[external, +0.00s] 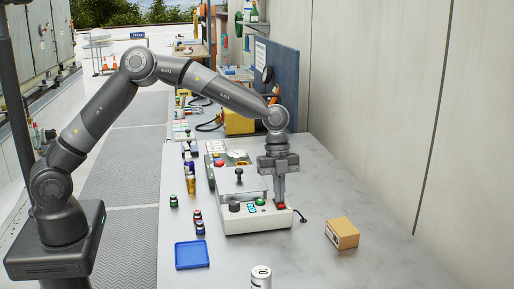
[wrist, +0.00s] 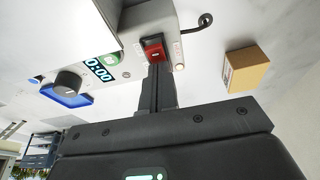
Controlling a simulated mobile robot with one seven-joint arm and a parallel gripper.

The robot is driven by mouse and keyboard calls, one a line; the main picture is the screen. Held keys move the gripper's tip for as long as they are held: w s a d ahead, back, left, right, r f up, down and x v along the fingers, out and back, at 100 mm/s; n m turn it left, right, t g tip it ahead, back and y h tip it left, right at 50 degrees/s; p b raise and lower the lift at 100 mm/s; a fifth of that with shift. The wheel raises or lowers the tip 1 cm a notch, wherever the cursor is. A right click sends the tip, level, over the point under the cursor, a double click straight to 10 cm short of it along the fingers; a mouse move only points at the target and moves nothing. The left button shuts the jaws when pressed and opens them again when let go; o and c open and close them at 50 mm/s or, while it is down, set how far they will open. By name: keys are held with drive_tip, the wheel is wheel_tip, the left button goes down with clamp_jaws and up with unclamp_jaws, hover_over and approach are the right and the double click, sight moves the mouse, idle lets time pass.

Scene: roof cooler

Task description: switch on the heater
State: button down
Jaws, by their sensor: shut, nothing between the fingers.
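The heater (external: 255,223) is a white box-shaped device with a grey plate on top, standing on the grey bench. Its front panel has a dark knob (wrist: 68,82), a lit display (wrist: 101,68), a green button (wrist: 110,59) and a red rocker switch (wrist: 154,47) at the right end. My gripper (external: 281,200) is shut and empty, pointing down at the red switch. In the wrist view its fingertips (wrist: 157,68) are right at the switch's near edge. I cannot tell whether they touch it. The fingers hide part of the switch in the external view.
A cardboard box (external: 342,233) stands right of the heater, and a black cable (external: 301,216) lies between them. A blue tray (external: 192,254) and several small bottles (external: 198,222) are on the left. A white-capped container (external: 261,277) stands at the front. The front right bench is clear.

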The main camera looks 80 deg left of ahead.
drive_tip(key=shift+a, duration=0.5)
drive_tip(key=shift+r, duration=0.1)
drive_tip(key=v, duration=1.3)
drive_tip(key=shift+a+r, duration=0.3)
drive_tip(key=shift+a, duration=0.1)
drive_tip(key=shift+d, duration=0.1)
drive_tip(key=shift+w+d+r, duration=0.1)
drive_tip(key=shift+d, duration=0.5)
